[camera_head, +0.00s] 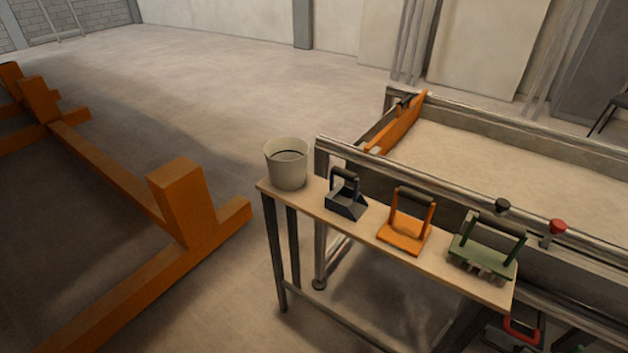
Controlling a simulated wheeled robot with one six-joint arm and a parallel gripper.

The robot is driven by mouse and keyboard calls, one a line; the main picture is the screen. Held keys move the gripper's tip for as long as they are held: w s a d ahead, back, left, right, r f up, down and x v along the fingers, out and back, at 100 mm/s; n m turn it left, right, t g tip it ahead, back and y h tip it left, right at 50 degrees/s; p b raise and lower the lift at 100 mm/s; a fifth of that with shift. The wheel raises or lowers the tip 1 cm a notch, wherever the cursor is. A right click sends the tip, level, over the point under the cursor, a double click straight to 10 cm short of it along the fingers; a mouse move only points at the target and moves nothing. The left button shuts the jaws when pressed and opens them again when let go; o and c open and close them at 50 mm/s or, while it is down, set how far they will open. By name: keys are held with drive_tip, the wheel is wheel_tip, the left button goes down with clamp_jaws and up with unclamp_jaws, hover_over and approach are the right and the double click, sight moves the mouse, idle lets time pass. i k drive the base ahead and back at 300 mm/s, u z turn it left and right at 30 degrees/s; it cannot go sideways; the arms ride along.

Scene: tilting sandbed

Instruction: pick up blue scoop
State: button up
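The blue scoop (346,206) is a dark blue tool with a raised dark handle. It stands on a narrow wooden-topped table (464,281), towards the table's left end. It sits between a light grey bucket on its left and an orange tool on its right. Nothing hides its handle. My gripper is not in view.
The bucket (287,165), orange tool (404,233) and green tool (488,252) share the table. Behind it is the metal-framed sandbed (490,155), with black (502,205) and red (557,227) knobs. An orange beam structure (188,205) stands at left. Floor between it and the table is clear.

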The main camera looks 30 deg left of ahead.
sight(345, 201)
drive_tip(key=z, duration=1.8)
drive_tip(key=i, duration=0.95)
drive_tip(key=u, duration=3.6)
drive_tip(key=i, duration=0.5)
drive_tip(key=z, duration=0.1)
